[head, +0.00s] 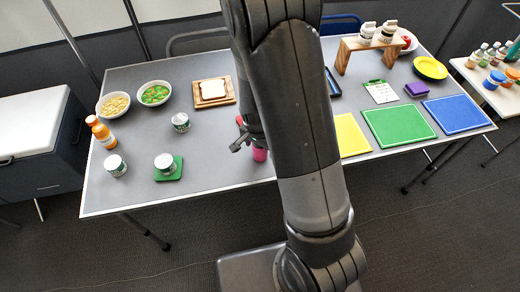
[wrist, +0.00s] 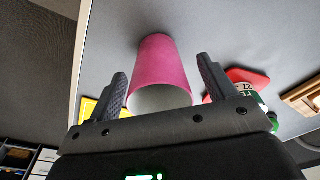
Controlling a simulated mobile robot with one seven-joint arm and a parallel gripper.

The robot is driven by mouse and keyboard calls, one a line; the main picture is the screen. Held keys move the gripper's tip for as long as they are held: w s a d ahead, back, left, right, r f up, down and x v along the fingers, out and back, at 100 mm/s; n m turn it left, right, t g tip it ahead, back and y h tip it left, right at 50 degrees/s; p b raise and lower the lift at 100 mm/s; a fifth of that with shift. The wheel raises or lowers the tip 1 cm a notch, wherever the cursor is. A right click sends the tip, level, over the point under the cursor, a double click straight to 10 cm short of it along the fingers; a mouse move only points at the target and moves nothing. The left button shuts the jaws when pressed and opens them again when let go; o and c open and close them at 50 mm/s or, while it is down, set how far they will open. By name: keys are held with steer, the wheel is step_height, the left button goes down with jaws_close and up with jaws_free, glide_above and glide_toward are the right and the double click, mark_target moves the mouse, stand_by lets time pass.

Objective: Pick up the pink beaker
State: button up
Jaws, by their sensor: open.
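The pink beaker (wrist: 162,62) stands between the two fingers of my gripper (wrist: 161,78) in the wrist view, with its open mouth toward the camera. The fingers are spread, one on each side, with a visible gap at the right; at the left I cannot tell whether the finger touches. In the head view only a small part of the beaker (head: 260,155) shows, just below my gripper (head: 247,146), near the table's front edge. My arm hides the rest.
On the grey table (head: 215,140) a can stands on a green coaster (head: 172,177) to the left. A red coaster (wrist: 245,76) with a can on it is beside the beaker in the wrist view. A yellow mat (head: 350,137) and green mat (head: 400,126) lie to the right.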

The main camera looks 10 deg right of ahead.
steer(key=shift+f, duration=0.65)
steer(key=c, duration=1.1)
